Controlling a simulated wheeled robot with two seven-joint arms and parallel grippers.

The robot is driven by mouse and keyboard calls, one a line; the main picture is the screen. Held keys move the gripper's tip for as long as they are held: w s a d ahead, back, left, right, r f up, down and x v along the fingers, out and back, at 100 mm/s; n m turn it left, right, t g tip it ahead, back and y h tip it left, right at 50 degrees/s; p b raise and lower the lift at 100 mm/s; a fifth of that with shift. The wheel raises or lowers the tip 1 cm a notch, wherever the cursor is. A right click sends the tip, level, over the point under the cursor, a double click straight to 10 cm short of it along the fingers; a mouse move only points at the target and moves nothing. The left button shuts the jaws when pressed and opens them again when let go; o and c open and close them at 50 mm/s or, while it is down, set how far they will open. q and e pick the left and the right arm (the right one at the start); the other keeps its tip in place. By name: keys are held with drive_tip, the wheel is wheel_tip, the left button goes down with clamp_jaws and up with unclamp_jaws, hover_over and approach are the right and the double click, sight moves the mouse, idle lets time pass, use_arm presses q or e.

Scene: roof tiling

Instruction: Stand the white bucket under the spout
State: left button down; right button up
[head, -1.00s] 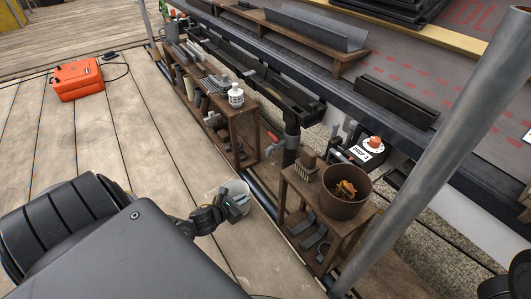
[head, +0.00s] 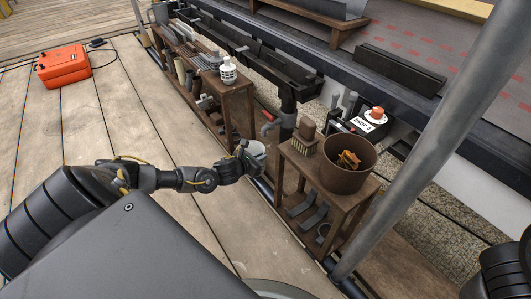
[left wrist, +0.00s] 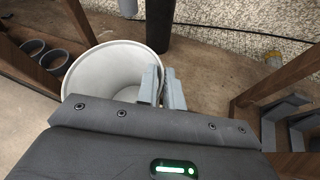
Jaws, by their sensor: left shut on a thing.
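The white bucket (head: 258,148) is in the gap between the two wooden benches, partly hidden by my left gripper (head: 246,151). In the left wrist view the bucket (left wrist: 98,72) looks empty, its open mouth facing the camera. The left gripper's fingers (left wrist: 161,87) are shut on the bucket's near right rim. I cannot tell whether its base touches the floor. A black downpipe (head: 287,117) comes down from the gutter beyond the bucket, with a grey, red-handled fitting (head: 268,127) that looks like the spout. The downpipe (left wrist: 160,25) stands just past the bucket in the wrist view.
The left bench (head: 238,95) carries a white lantern-like thing (head: 228,71) and tools. The right bench (head: 345,205) carries a brown pot (head: 348,165) and a brush. A metal pole (head: 430,145) rises at right. An orange case (head: 63,67) lies on open decking.

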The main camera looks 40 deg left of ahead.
use_arm(q)
drive_tip(key=b+x, duration=0.3)
drive_tip(key=x, duration=0.1)
drive_tip(key=c, duration=1.5)
unclamp_jaws()
drive_tip(key=shift+s+r, duration=0.1)
drive_tip(key=shift+r, duration=0.05)
drive_tip(key=shift+s+r+p, duration=0.2)
drive_tip(key=shift+s+p, duration=0.1)
drive_tip(key=p+v, duration=0.6)
drive_tip(key=v, duration=0.5)
